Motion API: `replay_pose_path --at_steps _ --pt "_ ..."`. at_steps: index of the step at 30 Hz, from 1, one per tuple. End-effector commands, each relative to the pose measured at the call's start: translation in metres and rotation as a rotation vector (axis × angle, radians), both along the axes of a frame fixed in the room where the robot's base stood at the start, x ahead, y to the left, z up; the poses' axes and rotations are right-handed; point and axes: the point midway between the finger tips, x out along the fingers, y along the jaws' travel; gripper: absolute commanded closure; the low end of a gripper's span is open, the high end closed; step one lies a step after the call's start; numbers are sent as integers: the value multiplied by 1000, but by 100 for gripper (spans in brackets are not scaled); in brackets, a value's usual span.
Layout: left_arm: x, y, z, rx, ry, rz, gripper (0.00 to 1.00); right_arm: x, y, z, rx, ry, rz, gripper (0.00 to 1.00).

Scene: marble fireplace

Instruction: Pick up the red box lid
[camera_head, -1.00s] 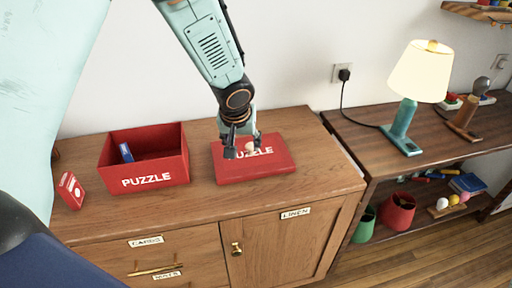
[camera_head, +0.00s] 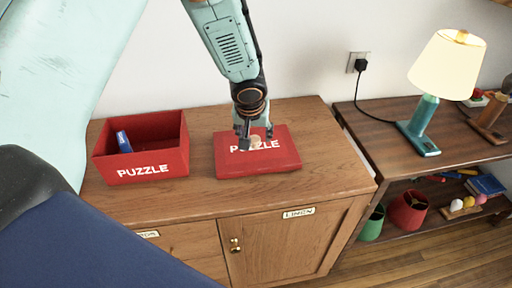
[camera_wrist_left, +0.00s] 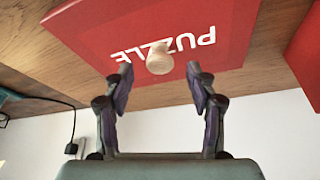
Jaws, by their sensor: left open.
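The red box lid (camera_head: 270,164), marked PUZZLE, lies flat on the wooden cabinet top, right of the open red box (camera_head: 150,169). A light wooden knob (camera_head: 255,142) stands on the lid; it also shows in the left wrist view (camera_wrist_left: 159,58). My left gripper (camera_head: 256,142) is open at the lid, close to the knob. In the left wrist view its two fingertips (camera_wrist_left: 160,78) are spread, with the knob just beyond the gap between them and the lid (camera_wrist_left: 230,22) behind. Nothing is between the fingers. My right gripper is not in view.
The open box holds a small blue item (camera_head: 123,141). The cabinet (camera_head: 285,240) ends right of the lid. Beyond it, a lit lamp (camera_head: 421,125) with a teal base stands on a lower dark table (camera_head: 373,142). Bare wood surrounds the lid.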

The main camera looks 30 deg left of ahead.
Motion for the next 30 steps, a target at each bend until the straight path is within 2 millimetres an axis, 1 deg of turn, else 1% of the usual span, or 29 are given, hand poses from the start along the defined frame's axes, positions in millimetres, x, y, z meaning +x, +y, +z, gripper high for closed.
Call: replay_pose_path --at_steps 1,6,15,30 --pt "2 0 -11 1 2 -1 43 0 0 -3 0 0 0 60" --pt "10 2 -26 1 1 0 43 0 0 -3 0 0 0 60" --pt "15 3 -29 1 0 0 44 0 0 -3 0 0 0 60" --pt "15 3 -29 1 0 0 86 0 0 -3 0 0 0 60"
